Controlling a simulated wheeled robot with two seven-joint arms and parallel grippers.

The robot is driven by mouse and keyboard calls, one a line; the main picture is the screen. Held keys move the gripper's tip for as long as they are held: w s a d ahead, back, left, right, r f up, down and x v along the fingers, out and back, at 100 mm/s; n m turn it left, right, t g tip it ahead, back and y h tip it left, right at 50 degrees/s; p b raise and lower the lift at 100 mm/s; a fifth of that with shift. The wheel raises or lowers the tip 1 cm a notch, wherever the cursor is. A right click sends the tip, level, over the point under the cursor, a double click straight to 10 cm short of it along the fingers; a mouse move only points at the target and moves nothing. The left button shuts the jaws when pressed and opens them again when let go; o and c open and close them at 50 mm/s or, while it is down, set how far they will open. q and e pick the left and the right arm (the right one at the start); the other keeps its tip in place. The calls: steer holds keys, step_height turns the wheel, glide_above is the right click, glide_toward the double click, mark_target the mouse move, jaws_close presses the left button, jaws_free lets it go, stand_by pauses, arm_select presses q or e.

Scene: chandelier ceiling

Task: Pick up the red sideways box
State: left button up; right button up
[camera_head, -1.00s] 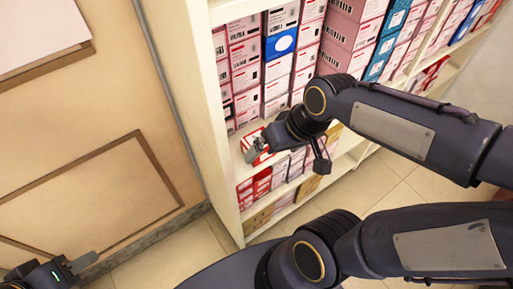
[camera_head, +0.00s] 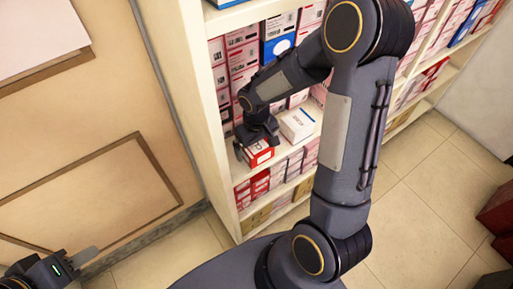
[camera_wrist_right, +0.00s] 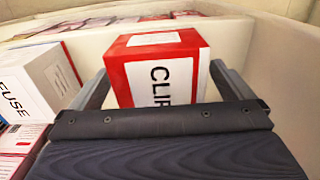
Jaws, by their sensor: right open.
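The red box (camera_head: 260,155) with white label panels lies on a shelf near the left end of the shelving unit. In the right wrist view the red box (camera_wrist_right: 180,72) fills the middle and has large black letters on its near face. My right gripper (camera_head: 257,143) is open, just above and around the box. In the wrist view one finger of my right gripper (camera_wrist_right: 160,68) stands on each side of the box; contact is not clear. The box's lower part is hidden by the gripper. My left gripper (camera_head: 78,261) is at the lower left, away from the shelf; its jaw opening is unclear.
A white box (camera_head: 297,124) lies on the same shelf, right of the red box; it also shows in the wrist view (camera_wrist_right: 30,85). The shelf's side panel (camera_head: 197,100) stands close on the left. Rows of boxes fill the shelves above and below. The tiled floor (camera_head: 425,205) at right is open.

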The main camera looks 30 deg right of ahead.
steer(key=shift+f, duration=1.25)
steer(key=c, duration=1.1)
